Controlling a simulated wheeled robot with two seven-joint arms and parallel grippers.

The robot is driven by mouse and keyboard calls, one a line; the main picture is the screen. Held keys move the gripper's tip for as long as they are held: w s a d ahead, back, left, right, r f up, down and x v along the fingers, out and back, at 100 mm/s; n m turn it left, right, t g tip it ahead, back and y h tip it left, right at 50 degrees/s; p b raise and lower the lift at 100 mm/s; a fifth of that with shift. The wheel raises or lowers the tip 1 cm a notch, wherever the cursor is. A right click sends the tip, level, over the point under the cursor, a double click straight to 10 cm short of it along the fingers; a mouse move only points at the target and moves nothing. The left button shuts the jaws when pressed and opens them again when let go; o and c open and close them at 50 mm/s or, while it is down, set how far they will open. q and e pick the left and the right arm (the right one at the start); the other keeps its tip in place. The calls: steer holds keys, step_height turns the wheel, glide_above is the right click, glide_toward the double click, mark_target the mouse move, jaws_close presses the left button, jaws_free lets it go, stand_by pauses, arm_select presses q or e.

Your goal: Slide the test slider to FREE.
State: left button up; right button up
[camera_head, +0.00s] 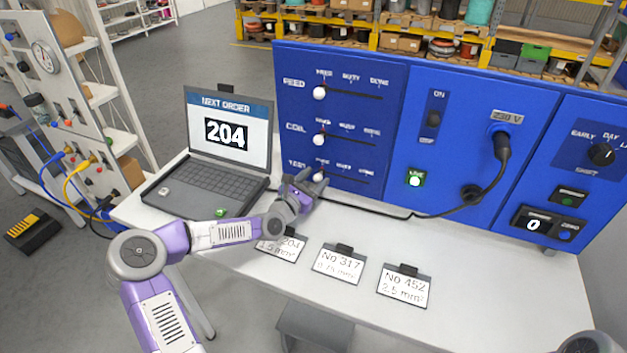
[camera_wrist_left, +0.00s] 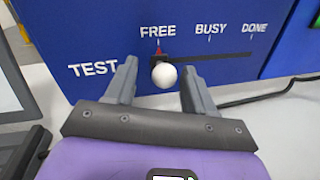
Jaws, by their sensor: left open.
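The test slider's white knob (camera_wrist_left: 164,75) stands at the left end of its dark slot, below the word FREE and a small red mark. In the head view the knob (camera_head: 318,176) is on the lowest row of the blue panel. My left gripper (camera_wrist_left: 158,88) is open, with one finger on each side of the knob and apart from it in the picture. In the head view the gripper (camera_head: 304,184) is in front of the panel's lower edge, beside the knob. Whether the knob is fully at its stop cannot be told.
The feed knob (camera_head: 319,92) and coil knob (camera_head: 319,140) sit above, both at the left. A laptop (camera_head: 222,150) showing 204 stands left of the gripper. A black cable (camera_head: 400,215) runs along the table (camera_head: 470,265). Several label cards lie in front.

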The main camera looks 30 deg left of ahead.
arm_select(q)
steer(key=shift+s, duration=0.1)
steer(key=shift+s+a, duration=0.25)
steer(key=shift+s, duration=1.6)
steer(key=shift+s+a, duration=0.2)
steer(key=shift+s, duration=1.6)
